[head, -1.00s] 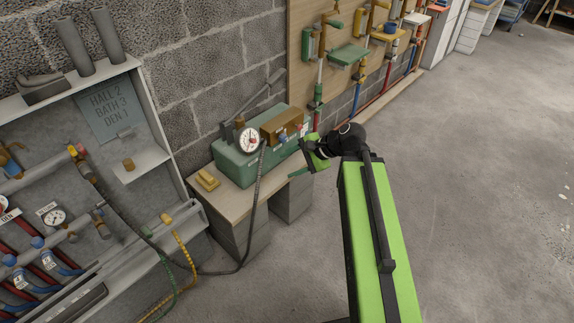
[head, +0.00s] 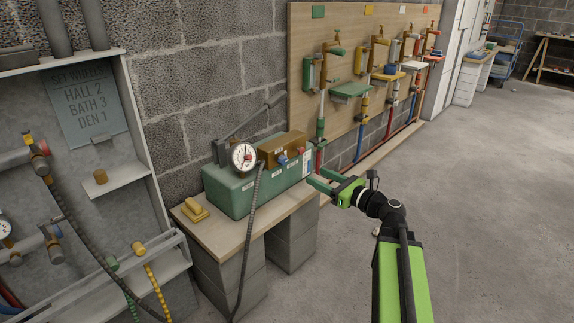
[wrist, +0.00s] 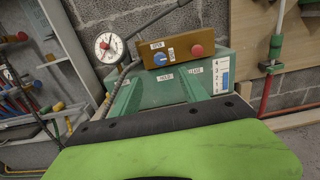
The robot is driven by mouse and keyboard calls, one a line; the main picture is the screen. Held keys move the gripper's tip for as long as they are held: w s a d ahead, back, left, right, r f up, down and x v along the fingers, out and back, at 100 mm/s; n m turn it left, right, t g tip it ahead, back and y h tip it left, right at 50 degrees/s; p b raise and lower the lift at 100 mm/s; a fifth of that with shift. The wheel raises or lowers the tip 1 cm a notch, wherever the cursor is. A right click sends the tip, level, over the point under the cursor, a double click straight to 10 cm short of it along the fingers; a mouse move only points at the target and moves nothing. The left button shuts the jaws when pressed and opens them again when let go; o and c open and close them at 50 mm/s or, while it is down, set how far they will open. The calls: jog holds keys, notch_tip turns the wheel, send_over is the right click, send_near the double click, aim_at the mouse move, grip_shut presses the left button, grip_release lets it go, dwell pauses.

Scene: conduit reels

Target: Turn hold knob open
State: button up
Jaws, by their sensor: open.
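A green pump box (head: 235,192) stands on a small wooden-topped bench. On it sits a brass block (head: 270,150) with a blue knob (head: 283,161) and a red knob; in the wrist view the blue knob (wrist: 159,59) is left of the red knob (wrist: 196,50). A round dial gauge (head: 243,157) stands left of the block. My gripper (head: 314,180) is open and empty, off the box's right end, with its fingers pointing at it, touching neither knob.
A yellow block (head: 195,211) lies on the bench top (head: 225,230). A wooden board (head: 345,60) with taps and pipes is on the wall behind. A grey rack (head: 145,165) stands at left. The floor at right is clear.

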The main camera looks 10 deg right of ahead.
aim_at(285, 161)
jog(key=x, duration=1.4)
jog(key=shift+w+a+f, duration=0.1)
jog(key=shift+w+a, duration=0.15)
grip_shut()
